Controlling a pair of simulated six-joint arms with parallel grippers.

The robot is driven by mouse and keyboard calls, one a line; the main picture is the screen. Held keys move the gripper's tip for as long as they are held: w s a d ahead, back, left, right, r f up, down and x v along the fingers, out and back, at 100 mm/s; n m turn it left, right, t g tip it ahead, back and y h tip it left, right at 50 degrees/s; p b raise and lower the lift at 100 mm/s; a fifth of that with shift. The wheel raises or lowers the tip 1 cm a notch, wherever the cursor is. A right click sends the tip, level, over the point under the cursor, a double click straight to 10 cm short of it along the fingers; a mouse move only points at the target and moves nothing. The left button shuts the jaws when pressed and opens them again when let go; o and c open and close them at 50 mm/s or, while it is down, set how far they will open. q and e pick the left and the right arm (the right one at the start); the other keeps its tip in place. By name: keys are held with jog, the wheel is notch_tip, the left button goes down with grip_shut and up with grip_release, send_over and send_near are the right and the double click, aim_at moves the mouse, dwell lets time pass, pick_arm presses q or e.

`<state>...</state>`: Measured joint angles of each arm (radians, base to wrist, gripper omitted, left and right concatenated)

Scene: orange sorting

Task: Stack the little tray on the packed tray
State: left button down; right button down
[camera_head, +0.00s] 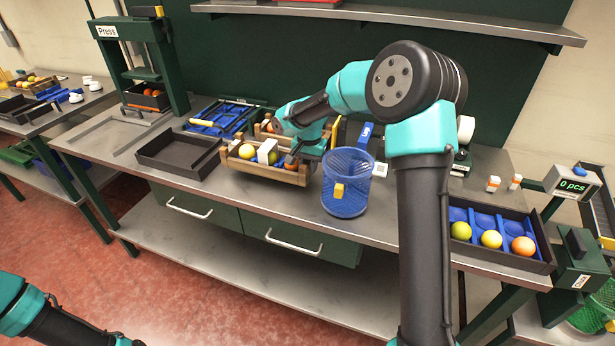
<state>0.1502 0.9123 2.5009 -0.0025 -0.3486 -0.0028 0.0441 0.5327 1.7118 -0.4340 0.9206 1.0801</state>
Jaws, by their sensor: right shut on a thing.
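A small wooden tray (252,168) with an orange, a yellow fruit and a white item in it sits at the middle of the bench. A second wooden tray (262,127) shows partly behind it, mostly hidden by my right arm. My right gripper (297,161) is shut at the right end of the front wooden tray, seemingly on its end; the fingertips are hard to make out. My left arm shows only at the lower left corner, and its gripper is out of the frame. I cannot tell which tray is the packed one.
A blue mesh basket (347,194) stands just right of the front tray. An empty dark tray (180,153) lies to its left, with a blue crate (222,117) behind. A dark box with blue cups and fruit (490,255) is at the right. The bench front is clear.

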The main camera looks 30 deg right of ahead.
jog(key=shift+f, duration=2.6)
jog(key=c, duration=0.9)
grip_release()
notch_tip(320, 180, up, 12)
jog(key=shift+r, duration=0.15)
jog(key=shift+c, duration=0.4)
